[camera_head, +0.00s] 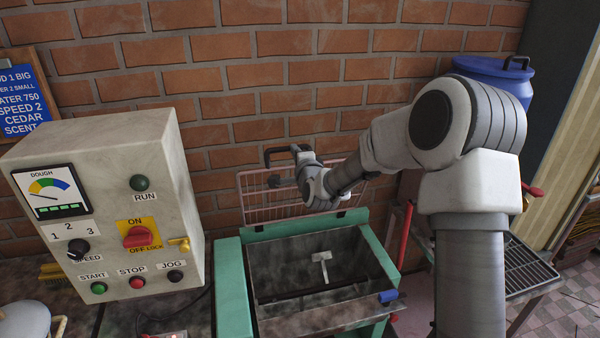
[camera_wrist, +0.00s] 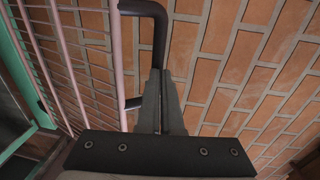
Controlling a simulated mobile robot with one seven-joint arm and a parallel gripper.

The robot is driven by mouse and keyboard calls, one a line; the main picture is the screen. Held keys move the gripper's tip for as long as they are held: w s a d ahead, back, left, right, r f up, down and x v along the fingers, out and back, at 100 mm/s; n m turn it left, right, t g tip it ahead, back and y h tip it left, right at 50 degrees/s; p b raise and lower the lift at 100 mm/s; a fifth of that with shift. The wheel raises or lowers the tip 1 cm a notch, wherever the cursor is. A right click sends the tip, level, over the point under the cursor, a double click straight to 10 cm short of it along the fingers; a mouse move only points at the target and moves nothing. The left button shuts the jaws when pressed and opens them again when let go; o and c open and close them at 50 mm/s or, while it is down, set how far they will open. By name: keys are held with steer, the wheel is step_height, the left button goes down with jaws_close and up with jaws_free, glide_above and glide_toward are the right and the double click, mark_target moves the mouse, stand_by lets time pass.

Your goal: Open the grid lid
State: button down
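The grid lid (camera_head: 272,198) is a pink wire grid that stands up near vertical at the back of the green-framed hopper (camera_head: 230,285), close to the brick wall. Its black handle (camera_head: 277,152) is at the top edge. My gripper (camera_head: 278,180) is at the lid beside this handle. In the wrist view, the lid (camera_wrist: 70,60) is on the left and the handle (camera_wrist: 158,35) runs down behind my gripper (camera_wrist: 161,75). The two grey fingers are close together with a narrow gap. They overlap part of the handle, and I cannot see it clasped between them.
A control box (camera_head: 100,200) with buttons and a red switch stands left of the hopper. The brick wall (camera_head: 250,80) is close behind the lid. A blue barrel (camera_head: 497,75) and a metal rack (camera_head: 525,265) stand to the right. The hopper's top is uncovered.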

steer(key=w+a+r+g+p, duration=0.1)
steer(key=w+r, duration=0.1)
steer(key=w, duration=0.5)
steer(key=shift+w+a, duration=0.25)
steer(key=shift+s+r, duration=0.1)
